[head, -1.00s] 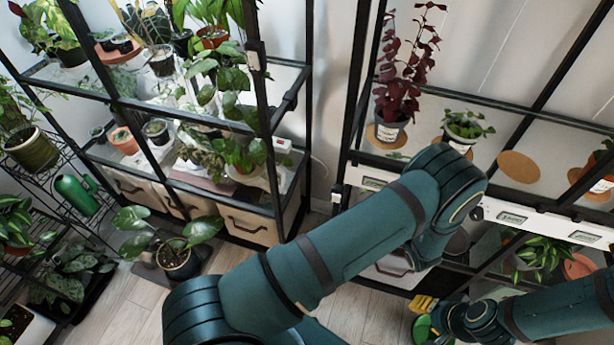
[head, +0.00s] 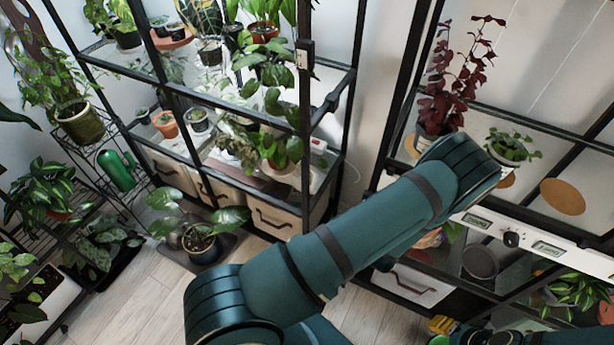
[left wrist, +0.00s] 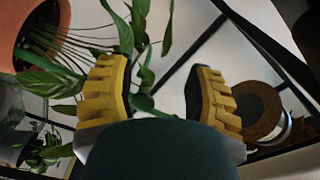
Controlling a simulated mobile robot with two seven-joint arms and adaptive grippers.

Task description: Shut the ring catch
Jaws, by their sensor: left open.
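I cannot pick out the ring catch for certain. A small grey fitting with a dark part (head: 305,55) sits on the black post of the left shelf in the head view. A round black knob (head: 512,239) sits on the white panel of the right shelf. My left gripper (left wrist: 160,75) is open, with its yellow fingers apart and leaves behind them in the left wrist view. It is hidden behind my left arm in the head view. Yellow parts of my right gripper (head: 441,325) show at the bottom edge; its finger opening cannot be made out.
A terracotta pot (left wrist: 25,35) and leafy stems are close to the left gripper. A red-leaved plant (head: 455,85) and a small green plant (head: 513,148) stand on the right shelf near my arm. A potted plant (head: 201,243) stands on the floor; open floor lies below it.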

